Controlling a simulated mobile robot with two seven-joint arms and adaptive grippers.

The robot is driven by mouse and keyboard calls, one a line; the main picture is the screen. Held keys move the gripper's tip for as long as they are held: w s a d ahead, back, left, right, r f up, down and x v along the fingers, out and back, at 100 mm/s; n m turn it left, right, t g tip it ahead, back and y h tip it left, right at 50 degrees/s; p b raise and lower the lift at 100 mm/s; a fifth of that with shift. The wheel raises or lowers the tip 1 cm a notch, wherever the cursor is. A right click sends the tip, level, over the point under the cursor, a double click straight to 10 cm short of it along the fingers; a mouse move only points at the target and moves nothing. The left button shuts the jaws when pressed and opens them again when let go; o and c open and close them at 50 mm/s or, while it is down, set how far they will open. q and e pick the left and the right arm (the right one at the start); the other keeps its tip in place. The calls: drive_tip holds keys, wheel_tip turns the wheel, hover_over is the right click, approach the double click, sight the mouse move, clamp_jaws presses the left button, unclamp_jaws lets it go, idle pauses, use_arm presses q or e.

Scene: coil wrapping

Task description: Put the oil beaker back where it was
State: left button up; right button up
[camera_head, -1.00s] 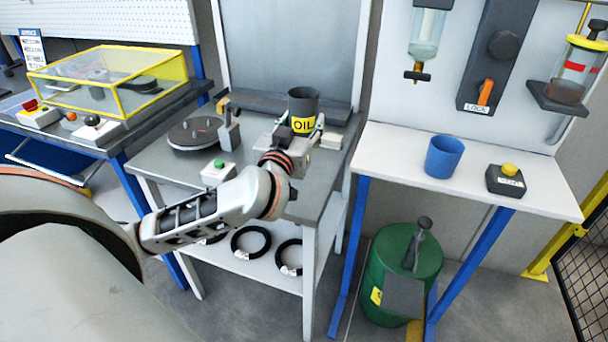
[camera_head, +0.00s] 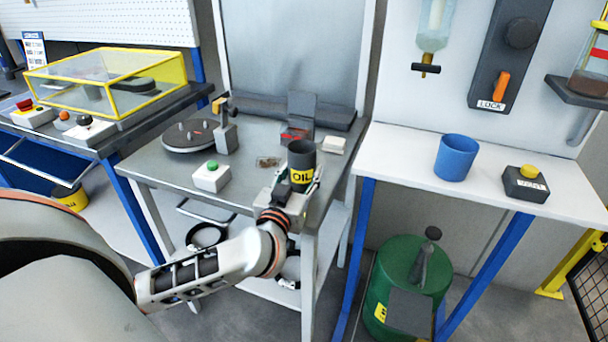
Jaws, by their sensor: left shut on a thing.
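The oil beaker (camera_head: 302,160) is a dark grey cup with a yellow OIL label. It is upright, near the front right corner of the grey metal table (camera_head: 150,172). My left gripper (camera_head: 300,192) is shut on it, with the fingers around its lower part. I cannot tell whether the beaker's base touches the table or is held above it. My right gripper is not in view.
A round turntable (camera_head: 188,137), a green-button box (camera_head: 211,176) and a small white block (camera_head: 334,145) are on the table. A white shelf (camera_head: 400,160) at the right bears a blue cup (camera_head: 456,158) and a yellow-button box (camera_head: 526,183). A green drum (camera_head: 385,260) stands below.

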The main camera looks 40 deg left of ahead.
use_arm(q)
drive_tip(key=shift+r, duration=0.15)
drive_tip(key=o, duration=1.3)
drive_tip(key=shift+f, duration=0.2)
drive_tip(key=shift+r, duration=0.1)
